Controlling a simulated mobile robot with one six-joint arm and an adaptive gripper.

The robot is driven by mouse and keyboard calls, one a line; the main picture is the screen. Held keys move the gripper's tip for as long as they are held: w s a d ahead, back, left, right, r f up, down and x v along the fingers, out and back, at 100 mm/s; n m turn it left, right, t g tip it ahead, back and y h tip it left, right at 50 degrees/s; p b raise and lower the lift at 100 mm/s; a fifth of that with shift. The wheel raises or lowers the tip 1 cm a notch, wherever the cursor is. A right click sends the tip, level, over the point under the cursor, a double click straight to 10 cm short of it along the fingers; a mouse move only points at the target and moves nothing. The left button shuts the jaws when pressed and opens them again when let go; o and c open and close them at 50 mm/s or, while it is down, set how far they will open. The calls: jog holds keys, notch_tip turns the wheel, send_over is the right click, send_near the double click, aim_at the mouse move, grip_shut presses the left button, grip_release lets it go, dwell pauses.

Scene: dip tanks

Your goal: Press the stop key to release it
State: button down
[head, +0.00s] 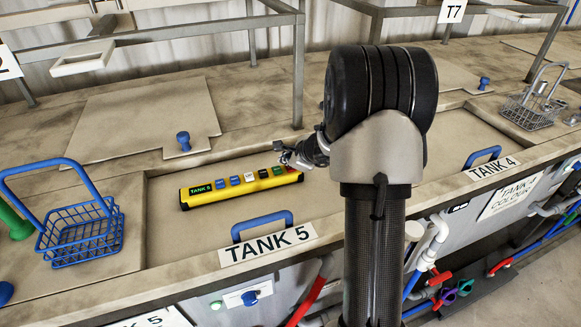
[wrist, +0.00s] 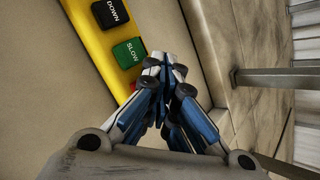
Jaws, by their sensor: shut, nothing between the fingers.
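The yellow key box (head: 225,197) marked TANK 5 lies on the tank cover, with a row of coloured keys along its top. In the wrist view the yellow box (wrist: 92,42) shows a black DOWN key (wrist: 111,13) and a green SLOW key (wrist: 129,52). A red key (wrist: 132,87) beyond SLOW is mostly hidden behind my fingers; no STOP label is readable. My gripper (head: 281,151) is shut and empty, near the right end of the box. In the wrist view its fingertips (wrist: 165,64) appear beside the SLOW and red keys. I cannot tell whether they touch.
A blue handle (head: 262,222) stands in front of the box. A blue wire basket (head: 82,238) is at left and a grey basket (head: 528,113) at right. A metal frame post (head: 298,70) rises behind my gripper, also showing in the wrist view (wrist: 275,77).

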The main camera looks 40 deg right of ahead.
aim_at(288, 168)
dwell(0.3)
jog(key=shift+r+p, duration=0.7)
jog(key=shift+r, duration=0.15)
jog(key=shift+r, duration=0.1)
notch_tip(288, 168, up, 5)
jog(key=p, duration=0.4)
